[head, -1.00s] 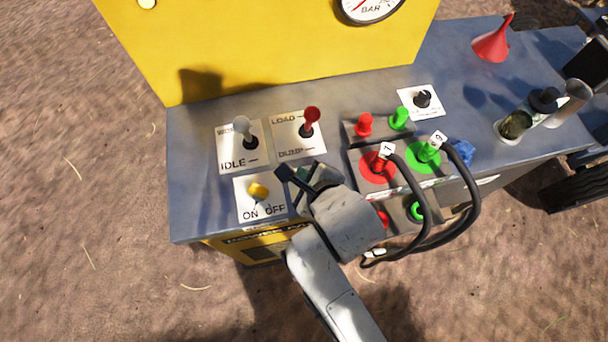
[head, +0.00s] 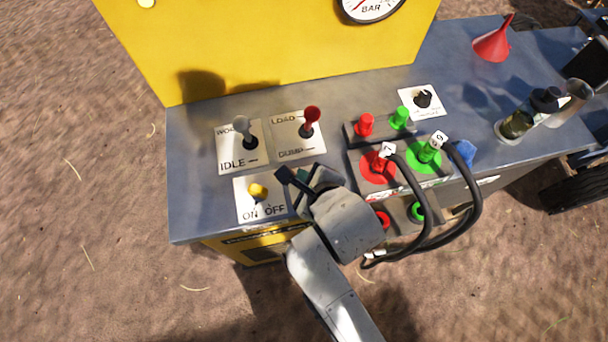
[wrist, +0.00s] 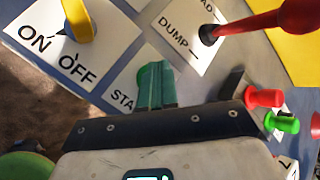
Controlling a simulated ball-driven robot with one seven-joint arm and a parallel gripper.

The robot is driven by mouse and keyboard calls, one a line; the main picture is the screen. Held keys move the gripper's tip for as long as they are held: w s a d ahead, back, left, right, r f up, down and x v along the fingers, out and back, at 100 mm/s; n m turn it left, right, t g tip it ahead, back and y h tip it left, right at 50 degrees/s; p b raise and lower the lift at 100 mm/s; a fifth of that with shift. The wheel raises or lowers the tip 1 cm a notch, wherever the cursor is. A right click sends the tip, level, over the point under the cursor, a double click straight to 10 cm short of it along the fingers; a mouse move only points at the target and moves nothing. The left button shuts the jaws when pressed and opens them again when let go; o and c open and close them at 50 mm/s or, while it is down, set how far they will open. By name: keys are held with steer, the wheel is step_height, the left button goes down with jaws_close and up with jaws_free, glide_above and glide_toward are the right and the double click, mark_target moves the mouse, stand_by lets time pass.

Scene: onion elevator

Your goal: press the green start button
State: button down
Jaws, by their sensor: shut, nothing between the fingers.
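In the wrist view the green start button (wrist: 147,73) stands on a white plate lettered "STA" (wrist: 122,95), with the rest of the word hidden. My gripper (wrist: 160,92) is shut and empty, its narrow greenish fingers side by side. The fingers overlap the lower part of the button in this view; I cannot tell whether they touch it. In the head view my gripper (head: 318,178) is over the panel, right of the ON/OFF plate, and hides the button.
The yellow ON/OFF switch (head: 257,191) is left of my gripper. The red LOAD/DUMP lever (head: 311,121) and grey IDLE lever (head: 243,130) stand behind it. Red (head: 377,165) and green (head: 424,155) hose couplings with black hoses (head: 466,205) are close on the right.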

steer(key=shift+r+p, duration=1)
steer(key=shift+p, duration=0.05)
step_height(320, 180, up, 5)
steer(key=p, duration=0.5)
stand_by(0.6)
